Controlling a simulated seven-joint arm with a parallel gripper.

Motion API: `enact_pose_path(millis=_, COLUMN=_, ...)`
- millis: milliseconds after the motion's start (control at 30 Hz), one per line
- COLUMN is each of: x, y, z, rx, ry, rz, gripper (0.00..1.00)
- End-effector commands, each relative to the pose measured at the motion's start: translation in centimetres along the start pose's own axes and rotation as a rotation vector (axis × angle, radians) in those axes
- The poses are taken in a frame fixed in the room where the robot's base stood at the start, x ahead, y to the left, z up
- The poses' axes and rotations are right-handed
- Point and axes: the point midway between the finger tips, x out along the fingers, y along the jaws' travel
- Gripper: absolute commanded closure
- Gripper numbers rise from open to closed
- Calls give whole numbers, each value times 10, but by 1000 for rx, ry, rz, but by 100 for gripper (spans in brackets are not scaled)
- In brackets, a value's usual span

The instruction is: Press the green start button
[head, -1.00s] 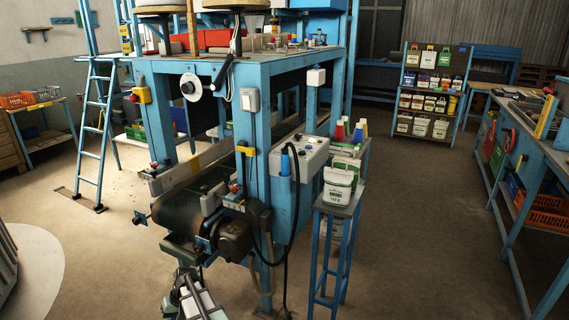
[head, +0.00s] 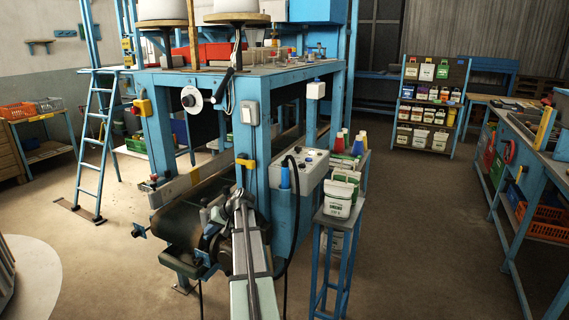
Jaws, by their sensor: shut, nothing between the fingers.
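I cannot make out the green start button in the head view. A grey control box (head: 313,178) with small knobs on its sloped top is fixed to the blue machine frame, right of the front post. My gripper (head: 240,196) is shut and empty, at the end of my raised arm. It appears in front of the conveyor end and the lower front post, left of the control box. My gripper and arm cover the small switch box with a red button that showed there before. I cannot tell whether the gripper touches anything.
A blue stand (head: 334,222) with white-green sacks (head: 339,196) and coloured cones is close right of the control box. A black cable hangs beside the post. The conveyor (head: 185,222) lies left of my arm. A ladder (head: 97,145) stands farther left. Floor to the right is open.

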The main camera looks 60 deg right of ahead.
Motion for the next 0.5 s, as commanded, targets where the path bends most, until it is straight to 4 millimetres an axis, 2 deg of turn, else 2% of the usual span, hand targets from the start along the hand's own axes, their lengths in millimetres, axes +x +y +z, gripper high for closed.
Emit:
enact_pose_path(millis=33, x=-18, y=2, z=-15, rx=0, ry=27, rz=-5, gripper=100)
enact_pose_path(millis=200, x=-75, y=6, z=-53, rx=-3, ry=106, rz=-26, gripper=100)
enact_pose_path(millis=500, x=-181, y=10, z=-107, rx=-18, ry=243, rz=-52, gripper=100)
